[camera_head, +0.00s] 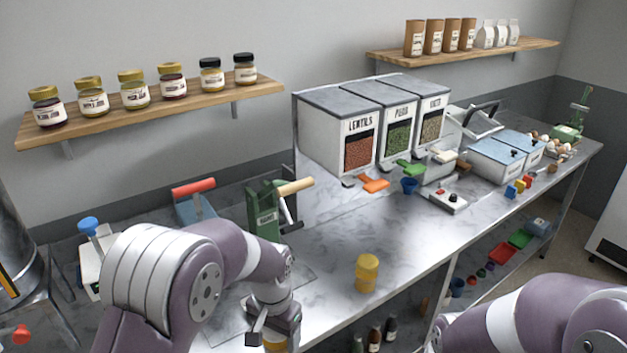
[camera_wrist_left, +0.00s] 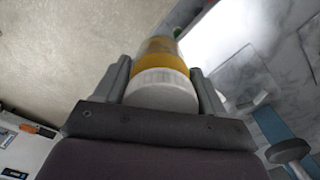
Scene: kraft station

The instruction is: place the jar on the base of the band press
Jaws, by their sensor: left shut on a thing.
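My left gripper (camera_head: 270,338) is at the bottom of the head view, near the front edge of the counter. It is shut on a jar, of which only a yellow-amber strip (camera_head: 275,347) shows there. In the left wrist view the jar (camera_wrist_left: 160,48) has amber contents and a white end (camera_wrist_left: 165,88) between the two fingers. I cannot tell for sure which device is the band press. Candidates are a green device with a wooden handle (camera_head: 264,212), a blue one with a red handle (camera_head: 194,203) and a pale one with a blue knob (camera_head: 92,262). My right gripper is out of view.
A yellow jar-like container (camera_head: 367,273) stands on the counter to the right of my left gripper. Labelled bins (camera_head: 340,130), coloured scoops (camera_head: 375,185) and a small white appliance (camera_head: 447,198) stand further back. The marble counter between (camera_head: 335,235) is clear.

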